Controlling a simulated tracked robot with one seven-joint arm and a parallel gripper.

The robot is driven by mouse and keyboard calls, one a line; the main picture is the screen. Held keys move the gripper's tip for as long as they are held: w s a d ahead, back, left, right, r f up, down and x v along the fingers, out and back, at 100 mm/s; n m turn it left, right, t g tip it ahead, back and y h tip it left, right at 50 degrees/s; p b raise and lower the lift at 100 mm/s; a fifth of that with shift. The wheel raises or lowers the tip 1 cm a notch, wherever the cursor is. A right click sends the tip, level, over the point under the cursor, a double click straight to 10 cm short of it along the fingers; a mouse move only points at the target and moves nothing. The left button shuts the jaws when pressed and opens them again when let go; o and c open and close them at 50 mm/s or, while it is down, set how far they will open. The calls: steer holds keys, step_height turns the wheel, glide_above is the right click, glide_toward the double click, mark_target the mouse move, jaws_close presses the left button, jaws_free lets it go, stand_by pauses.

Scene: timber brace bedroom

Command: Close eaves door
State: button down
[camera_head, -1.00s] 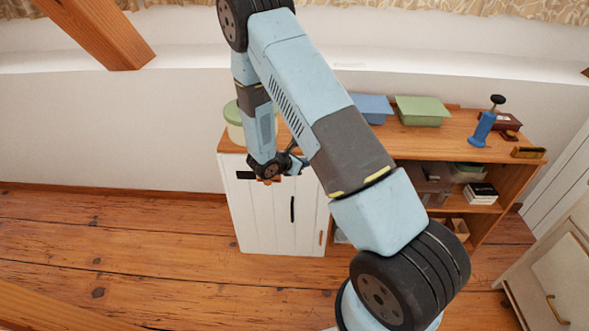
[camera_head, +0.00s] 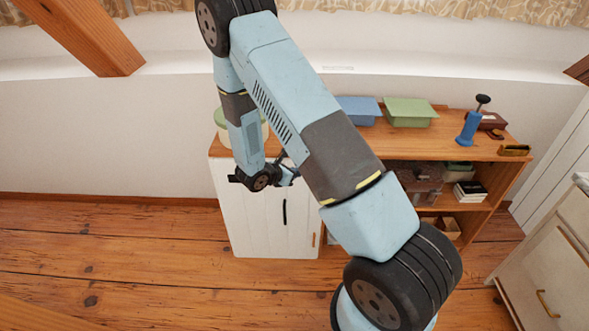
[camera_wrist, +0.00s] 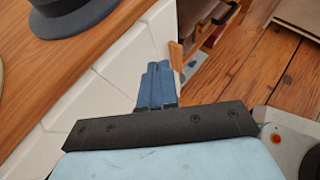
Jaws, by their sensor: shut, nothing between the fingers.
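The eaves door (camera_head: 262,225) is a white panelled door in the left part of the low cupboard, with a dark vertical handle (camera_head: 284,212). I cannot tell from these views whether it stands slightly ajar. My gripper (camera_head: 291,174) is near the door's upper part, partly hidden by my arm. In the wrist view my gripper's blue fingers (camera_wrist: 159,68) are together and empty, pointing along the white panels (camera_wrist: 120,65). An orange-brown wooden piece (camera_wrist: 176,55) shows just beside the fingertips. I cannot tell whether the fingers touch the door.
The wooden cupboard top (camera_head: 450,140) carries a blue box (camera_head: 358,108), a green box (camera_head: 409,112) and a blue tool (camera_head: 470,125). Open shelves lie right of the door. A cream cabinet (camera_head: 550,265) stands at right. The floor before the door is clear.

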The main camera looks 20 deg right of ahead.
steer(key=s+a+r, duration=0.3)
steer(key=s+r, duration=0.1)
steer(key=s, duration=0.3)
steer(key=s+d+r+m+g+y, duration=0.1)
steer(key=s+d+r+m+g, duration=0.1)
steer(key=s+d+r+m, duration=0.65)
steer(key=s+a+r+m+g+y, duration=0.1)
steer(key=r+m+g+y, duration=0.3)
steer(key=r, duration=1)
steer(key=s+a+r+m+t+y, duration=0.4)
steer(key=s+r+m, duration=0.7)
steer(key=s+r, duration=0.3)
step_height(320, 180, up, 2)
steer(key=shift+s+a+r+t+y, duration=0.15)
steer(key=shift+s+r+t+y, duration=0.2)
steer(key=shift+t+y, duration=0.55)
steer(key=c, duration=1.8)
jaws_free()
steer(key=shift+f, duration=0.1)
